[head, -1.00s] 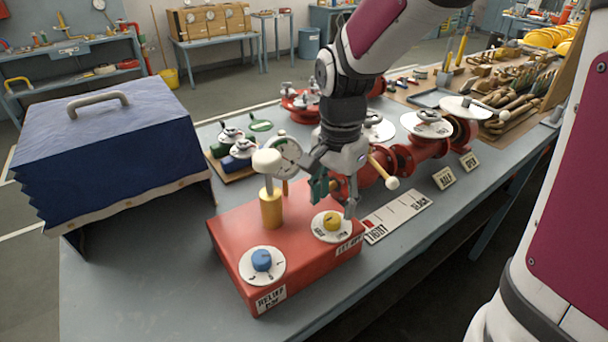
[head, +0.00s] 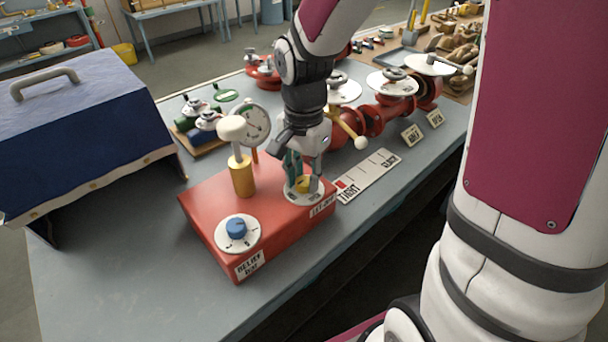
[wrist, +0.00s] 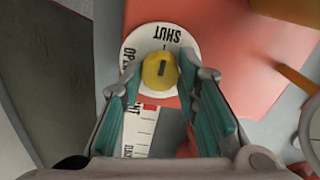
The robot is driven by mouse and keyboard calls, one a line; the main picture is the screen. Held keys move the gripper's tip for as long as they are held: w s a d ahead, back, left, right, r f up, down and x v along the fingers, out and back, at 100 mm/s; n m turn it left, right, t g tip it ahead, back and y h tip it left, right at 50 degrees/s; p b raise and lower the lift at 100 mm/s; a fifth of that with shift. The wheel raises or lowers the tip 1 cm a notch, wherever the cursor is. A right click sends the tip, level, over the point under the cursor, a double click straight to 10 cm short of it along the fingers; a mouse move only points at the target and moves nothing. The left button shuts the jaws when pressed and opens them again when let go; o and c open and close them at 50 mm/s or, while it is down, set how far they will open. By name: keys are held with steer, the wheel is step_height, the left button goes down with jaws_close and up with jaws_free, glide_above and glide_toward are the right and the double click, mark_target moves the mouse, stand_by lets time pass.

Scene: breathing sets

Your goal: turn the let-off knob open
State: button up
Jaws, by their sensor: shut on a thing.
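The let-off knob (head: 303,186) is yellow and sits on a white round dial at the right end of the red relief box (head: 210,200). In the wrist view the knob (wrist: 160,70) stands between the fingertips, and its dark mark lines up toward the word SHUT on the dial (wrist: 150,40). OPEN is printed to the left of it, partly hidden by a finger. My gripper (head: 303,178) points down over the dial with its teal-padded fingers on both sides of the knob, shut on it. The gripper also shows in the wrist view (wrist: 160,82).
A blue knob (head: 237,228) is at the box's front, and a brass post with a cream top (head: 241,172) stands beside a gauge (head: 254,125). A TIGHT scale strip (head: 370,172) lies right of the box. Red valves (head: 375,120) stand behind. A blue-covered case (head: 80,140) is left.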

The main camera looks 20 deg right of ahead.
steer(key=shift+n, duration=0.3)
steer(key=n+p, duration=0.1)
steer(key=n, duration=0.2)
steer(key=shift+s+r+p, duration=0.1)
steer(key=shift+p, duration=0.25)
steer(key=n+p, duration=0.2)
steer(key=n, duration=0.2)
steer(key=shift+n, duration=0.4)
steer(key=n+p, duration=0.2)
steer(key=n, duration=0.3)
steer(key=shift+n+p, duration=0.55)
steer(key=shift+n, duration=1.35)
steer(key=o, duration=1.2)
